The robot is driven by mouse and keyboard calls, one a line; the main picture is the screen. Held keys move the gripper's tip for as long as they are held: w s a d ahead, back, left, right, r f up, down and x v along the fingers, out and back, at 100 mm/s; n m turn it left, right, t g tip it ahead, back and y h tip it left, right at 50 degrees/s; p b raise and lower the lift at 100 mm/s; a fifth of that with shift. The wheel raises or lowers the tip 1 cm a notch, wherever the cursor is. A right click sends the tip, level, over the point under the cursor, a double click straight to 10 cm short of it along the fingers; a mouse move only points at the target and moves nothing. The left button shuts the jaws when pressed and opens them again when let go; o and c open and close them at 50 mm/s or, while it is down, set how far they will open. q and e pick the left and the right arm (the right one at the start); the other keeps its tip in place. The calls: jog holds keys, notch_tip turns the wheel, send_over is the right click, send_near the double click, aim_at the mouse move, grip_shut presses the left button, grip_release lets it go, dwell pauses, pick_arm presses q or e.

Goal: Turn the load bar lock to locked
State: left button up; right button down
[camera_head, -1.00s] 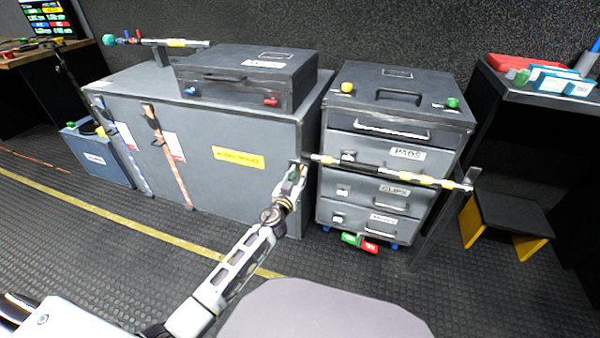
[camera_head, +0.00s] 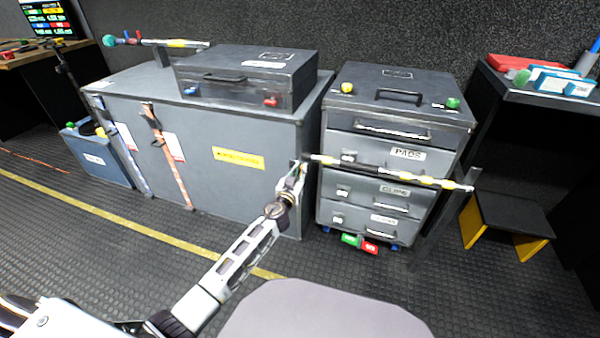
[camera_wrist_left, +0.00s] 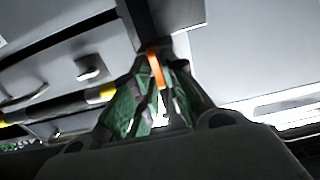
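The load bar (camera_head: 395,174) runs across the front of the drawer cabinet, between an upright post at each end. An orange lever (camera_wrist_left: 156,70), apparently its lock, shows in the left wrist view below a grey post (camera_wrist_left: 168,22). My left gripper (camera_head: 297,172) is at the bar's left end, beside the grey case. In the left wrist view its green-padded fingers (camera_wrist_left: 157,76) close in on both sides of the orange lever and appear shut on it. The fingers hide part of the lever. My right gripper is not in view.
The drawer cabinet (camera_head: 397,112) stands behind the bar, with green and red tags (camera_head: 360,243) low in front. A large grey case (camera_head: 235,125) is close on the left. A black step with yellow sides (camera_head: 508,215) stands right. Open floor lies in front.

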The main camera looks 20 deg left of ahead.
pick_arm(q)
grip_shut()
jog(key=shift+m, duration=0.3)
jog(key=m, duration=0.5)
jog(key=m+b, duration=0.1)
jog(key=m, duration=0.5)
jog(key=d+f+m, duration=0.1)
jog(key=m, duration=0.5)
dwell(0.6)
jog(key=shift+m, duration=0.3)
